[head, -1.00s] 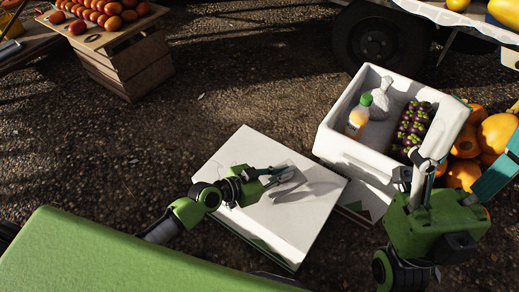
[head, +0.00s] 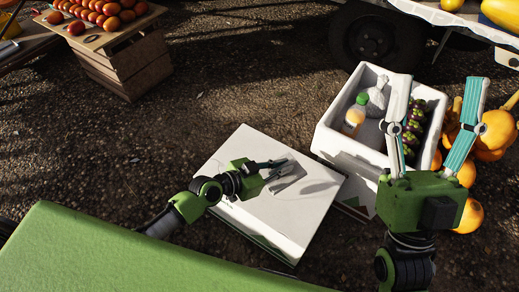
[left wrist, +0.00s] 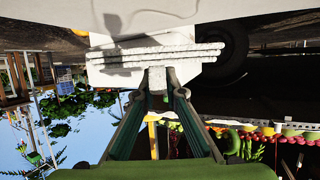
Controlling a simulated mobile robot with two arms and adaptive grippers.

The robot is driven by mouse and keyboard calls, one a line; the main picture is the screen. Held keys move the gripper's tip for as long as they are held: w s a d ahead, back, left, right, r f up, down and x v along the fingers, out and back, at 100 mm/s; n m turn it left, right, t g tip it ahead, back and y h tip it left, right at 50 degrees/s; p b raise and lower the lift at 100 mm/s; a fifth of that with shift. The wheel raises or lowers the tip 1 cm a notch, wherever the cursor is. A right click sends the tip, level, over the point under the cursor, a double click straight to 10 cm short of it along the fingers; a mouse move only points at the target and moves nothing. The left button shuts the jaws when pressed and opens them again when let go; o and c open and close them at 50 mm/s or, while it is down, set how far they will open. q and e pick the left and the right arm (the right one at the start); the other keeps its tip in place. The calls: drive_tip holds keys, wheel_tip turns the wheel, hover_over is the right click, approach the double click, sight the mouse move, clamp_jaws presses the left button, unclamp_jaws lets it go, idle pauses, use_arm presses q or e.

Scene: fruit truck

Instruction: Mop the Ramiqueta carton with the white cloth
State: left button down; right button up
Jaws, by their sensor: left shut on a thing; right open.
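The white carton (head: 300,222) lies on the ground in the middle of the head view, its broad white top facing up. My left gripper (head: 284,171) is over the carton's top, shut on the white cloth (head: 287,181). In the left wrist view the cloth (left wrist: 155,62) is a folded, layered white piece between the fingertips (left wrist: 157,92), beside the pale carton surface (left wrist: 190,12). I cannot tell for sure whether the cloth touches the carton. My right gripper (head: 432,112) is open and empty, its fingers spread in front of the foam crate.
Orange squashes (head: 490,135) lie at the right. A wooden crate stand (head: 125,68) with tomatoes is at the back left. Open gravel lies left of the carton.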

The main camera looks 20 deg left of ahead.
use_arm(q)
drive_tip(key=shift+r+p, duration=0.45)
drive_tip(key=shift+r, duration=0.1)
drive_tip(key=shift+r+p, duration=0.3)
drive_tip(key=shift+r, duration=0.05)
use_arm(e)
drive_tip(key=w+a+f+g+h, duration=0.1)
drive_tip(key=w+f+g, duration=0.3)
drive_tip(key=w+f, duration=0.1)
drive_tip(key=shift+f+h, duration=0.3)
drive_tip(key=shift+w, duration=0.1)
